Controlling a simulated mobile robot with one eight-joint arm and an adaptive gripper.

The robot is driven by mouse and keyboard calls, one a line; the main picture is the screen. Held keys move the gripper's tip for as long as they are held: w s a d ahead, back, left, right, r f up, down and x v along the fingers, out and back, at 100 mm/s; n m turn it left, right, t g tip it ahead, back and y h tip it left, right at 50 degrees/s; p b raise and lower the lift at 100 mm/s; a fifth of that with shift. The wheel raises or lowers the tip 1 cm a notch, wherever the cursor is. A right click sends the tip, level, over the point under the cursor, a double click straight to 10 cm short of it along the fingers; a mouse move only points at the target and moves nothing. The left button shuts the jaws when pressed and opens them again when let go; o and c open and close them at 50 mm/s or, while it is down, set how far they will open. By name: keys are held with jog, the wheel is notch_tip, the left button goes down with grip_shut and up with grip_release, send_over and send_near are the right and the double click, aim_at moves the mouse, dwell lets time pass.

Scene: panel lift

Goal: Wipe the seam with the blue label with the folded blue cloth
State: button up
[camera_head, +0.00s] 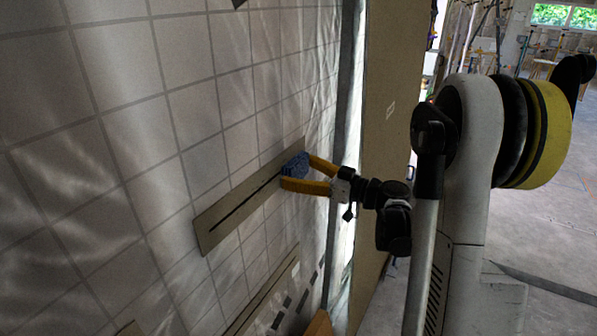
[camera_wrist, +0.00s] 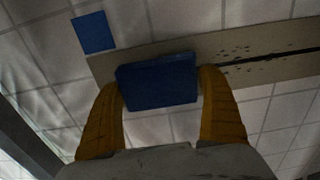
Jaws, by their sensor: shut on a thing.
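My gripper (camera_head: 300,176) is shut on the folded blue cloth (camera_head: 295,165), which also shows between the yellow fingers in the wrist view (camera_wrist: 157,82). The cloth is over the upper right end of a beige strip (camera_head: 228,217) on the tiled wall; I cannot tell whether it presses on it. A dark seam line (camera_head: 240,208) runs along the strip, and in the wrist view the seam (camera_wrist: 285,56) runs right from the cloth with dark specks beside it. The blue label (camera_wrist: 93,32) is on the wall beside the strip's left end; I cannot make it out in the head view.
The white tiled wall (camera_head: 110,120) fills the left. Another beige strip (camera_head: 262,292) is lower on it, with several dark marks (camera_head: 303,298) nearby. A tan panel (camera_head: 378,110) stands right of the wall. Open floor (camera_head: 540,215) lies at the right.

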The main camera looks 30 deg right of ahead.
aim_at(234, 210)
jog(key=shift+x, duration=0.95)
jog(key=shift+s+a, duration=0.1)
